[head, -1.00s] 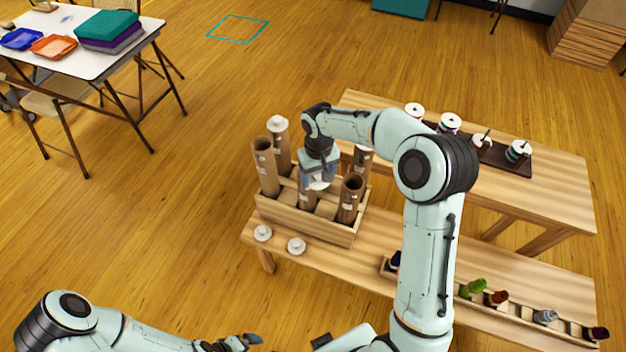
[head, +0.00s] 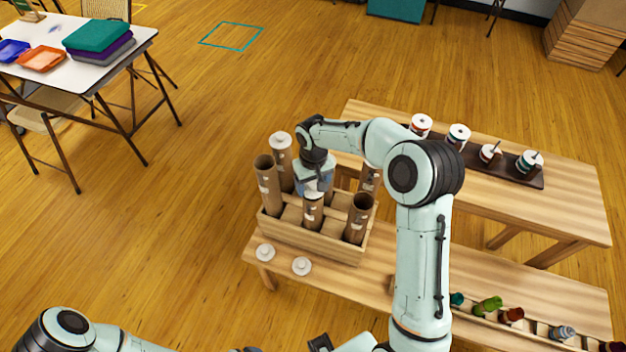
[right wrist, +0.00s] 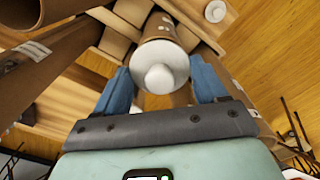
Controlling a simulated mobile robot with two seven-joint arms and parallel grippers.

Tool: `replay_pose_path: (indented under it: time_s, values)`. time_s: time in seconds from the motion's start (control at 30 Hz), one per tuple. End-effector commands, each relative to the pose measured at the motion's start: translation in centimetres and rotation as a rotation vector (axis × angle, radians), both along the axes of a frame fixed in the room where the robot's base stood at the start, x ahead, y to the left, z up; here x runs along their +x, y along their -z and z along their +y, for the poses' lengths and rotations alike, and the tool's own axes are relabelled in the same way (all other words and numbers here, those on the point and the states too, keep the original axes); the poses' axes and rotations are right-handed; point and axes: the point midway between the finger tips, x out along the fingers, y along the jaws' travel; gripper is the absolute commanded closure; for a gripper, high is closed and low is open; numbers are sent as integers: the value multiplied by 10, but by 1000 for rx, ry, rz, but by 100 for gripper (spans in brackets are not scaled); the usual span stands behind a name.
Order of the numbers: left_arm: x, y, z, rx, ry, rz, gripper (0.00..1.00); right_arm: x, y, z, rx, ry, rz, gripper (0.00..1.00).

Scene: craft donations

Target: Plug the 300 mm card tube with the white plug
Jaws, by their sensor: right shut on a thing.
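My right gripper (head: 313,190) is over the front middle card tube (head: 313,212) in the wooden crate (head: 300,238). In the right wrist view it is shut on the white plug (right wrist: 160,74), its blue fingers on either side. The plug's round knob faces the camera, and the tube (right wrist: 158,28) runs away right behind its flange. The plug lines up with the tube mouth and seems to touch it; I cannot tell how deep it sits. Only a dark sliver of my left gripper (head: 245,350) shows at the bottom edge.
Open tubes stand at the crate's front left (head: 267,180) and front right (head: 358,215). A back-left tube carries a white cap (head: 280,139). Two white plugs lie on the bench, one left (head: 265,252) and one right (head: 301,266). Spools (head: 459,135) stand on the rear bench.

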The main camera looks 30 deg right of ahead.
Motion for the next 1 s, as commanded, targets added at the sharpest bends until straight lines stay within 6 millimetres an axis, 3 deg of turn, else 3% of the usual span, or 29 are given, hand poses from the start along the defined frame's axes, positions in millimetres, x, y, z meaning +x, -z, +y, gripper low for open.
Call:
replay_pose_path:
  time_s: [0.17,1.0]
  values:
    - [-4,7,0,1,0,5,0,0,12,0,0,1,1,57]
    - [-4,7,0,0,0,3,0,0,12,0,0,1,0,57]
